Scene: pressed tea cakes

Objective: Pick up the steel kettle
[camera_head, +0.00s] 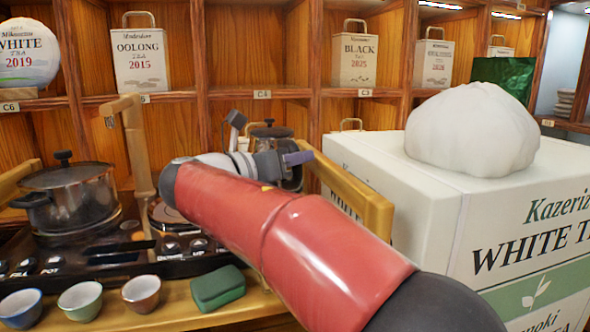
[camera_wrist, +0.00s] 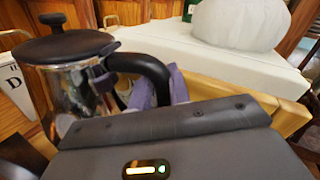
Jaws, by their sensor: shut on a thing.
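The steel kettle (camera_head: 272,132) shows behind my forearm in the head view. Its black lid and a little of its body are visible there, and the rest is hidden. In the wrist view the kettle (camera_wrist: 75,85) is shiny and roughly upright, with a black lid and a black curved handle (camera_wrist: 148,66). My gripper (camera_wrist: 160,90) has its purple fingers shut on that handle. In the head view only part of my gripper (camera_head: 297,158) shows, close beside the kettle. The kettle's base is hidden, so I cannot tell whether it touches a surface.
A steel pot (camera_head: 72,200) stands on the dark stove tray (camera_head: 120,262) at left. Several small cups (camera_head: 80,299) and a green block (camera_head: 218,288) line the front edge. A large white tea box (camera_head: 395,172) bearing a white wrapped bundle (camera_head: 473,130) blocks the right. Wooden shelves (camera_head: 262,95) close the back.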

